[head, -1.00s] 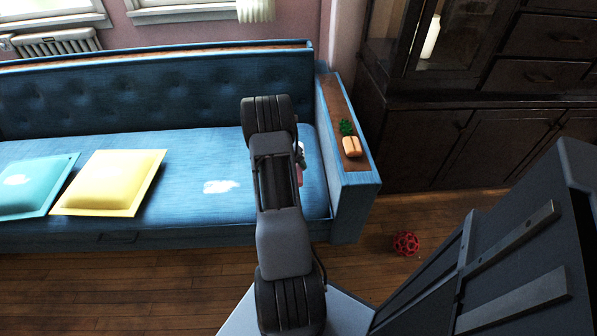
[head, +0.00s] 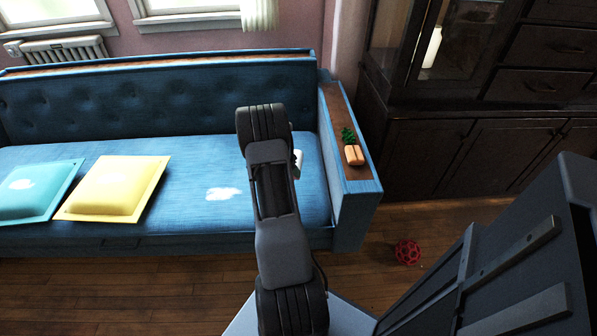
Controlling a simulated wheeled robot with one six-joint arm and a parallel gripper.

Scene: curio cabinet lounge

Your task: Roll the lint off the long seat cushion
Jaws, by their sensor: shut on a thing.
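The blue long seat cushion (head: 190,165) spans the sofa. A white patch of lint (head: 223,194) lies on it, left of my arm. My arm stands in front of the sofa and covers part of the cushion. My gripper is hidden behind my own arm links. A small white piece with a dark edge (head: 298,162) shows at the right side of the arm, over the cushion. I cannot tell whether it is a lint roller or part of my gripper, nor whether it touches the cushion.
A yellow pillow (head: 115,188) and a teal pillow (head: 38,192), with a white patch, lie on the left of the seat. The right armrest (head: 337,110) carries an orange object with a green top (head: 353,152). A red openwork ball (head: 407,252) lies on the floor before the dark cabinet (head: 430,150).

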